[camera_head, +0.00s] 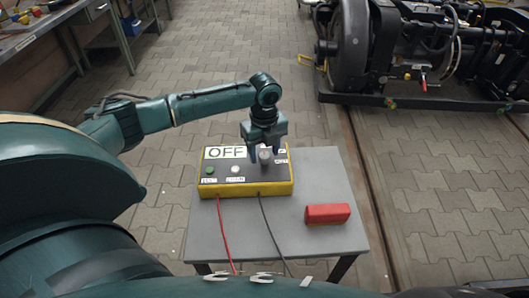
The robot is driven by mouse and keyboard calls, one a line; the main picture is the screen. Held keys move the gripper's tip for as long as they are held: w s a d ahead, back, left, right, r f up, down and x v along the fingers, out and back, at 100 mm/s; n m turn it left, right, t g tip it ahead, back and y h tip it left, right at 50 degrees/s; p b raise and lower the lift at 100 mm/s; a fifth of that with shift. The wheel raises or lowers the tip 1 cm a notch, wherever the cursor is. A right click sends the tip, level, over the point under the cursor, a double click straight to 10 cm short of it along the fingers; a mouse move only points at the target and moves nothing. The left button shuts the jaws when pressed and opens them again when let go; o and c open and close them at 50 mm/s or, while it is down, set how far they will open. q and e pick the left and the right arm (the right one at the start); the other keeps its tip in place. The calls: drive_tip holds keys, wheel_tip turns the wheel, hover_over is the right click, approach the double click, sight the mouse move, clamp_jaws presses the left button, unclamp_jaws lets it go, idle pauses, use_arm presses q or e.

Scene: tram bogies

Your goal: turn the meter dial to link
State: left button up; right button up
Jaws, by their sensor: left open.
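The meter is a dark box with a yellow base (241,190) on a small grey table. Its display (225,152) reads OFF. A green button (210,170) and a white button (235,169) sit on its top with small labels, too small to read surely. The dial (265,155) is at the right of the box, partly hidden by my left gripper (266,155). My left gripper points down with its open fingers on either side of the dial; I cannot tell if they touch it. My right gripper is not in view.
A red block (327,214) lies on the grey table (310,180), right of the meter. Red and black cables run from the meter over the table's front edge. A workbench (60,25) stands upper left, a bogie (420,50) upper right. Paved floor between is clear.

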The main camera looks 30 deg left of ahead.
use_arm(q)
drive_tip(key=shift+f, duration=0.2)
drive_tip(key=c, duration=1)
drive_tip(key=shift+o, duration=0.2)
